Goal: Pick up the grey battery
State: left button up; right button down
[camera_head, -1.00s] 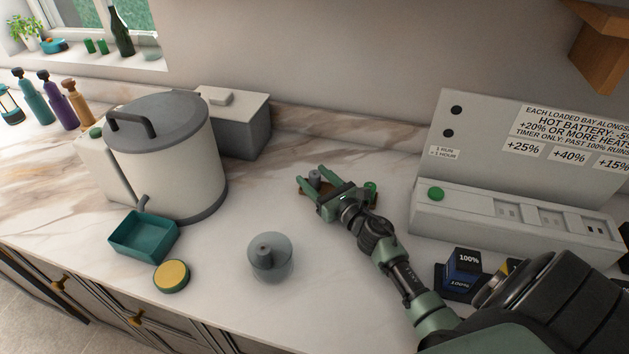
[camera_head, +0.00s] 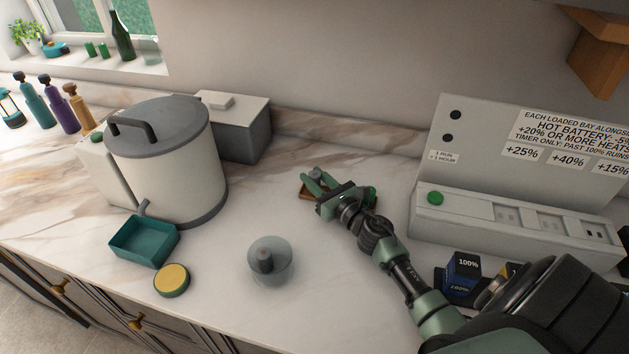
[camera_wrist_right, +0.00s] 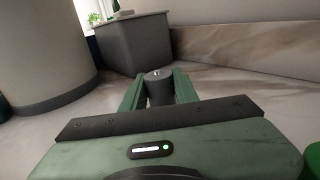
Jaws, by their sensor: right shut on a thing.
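The grey battery (camera_wrist_right: 159,88) is a small dark grey cylinder with a metal nub on top. In the right wrist view it stands upright between the two green fingers of my right gripper (camera_wrist_right: 160,92), which is shut on it. My left gripper is not in view.
A large cream pot (camera_head: 170,165) with a grey lid and a grey box (camera_head: 238,130) stand behind left. A teal bin (camera_head: 144,240), a yellow-topped disc (camera_head: 172,280) and a glass-like lid (camera_head: 270,262) are nearer. A charger panel (camera_head: 515,222) and blue batteries (camera_head: 463,272) are right.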

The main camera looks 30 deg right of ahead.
aim_at(314, 174)
pick_arm(q)
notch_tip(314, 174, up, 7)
jog(key=p, duration=0.6)
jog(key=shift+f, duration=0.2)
pick_arm(e)
notch_tip(314, 174, up, 19)
jog(key=shift+f, duration=0.15)
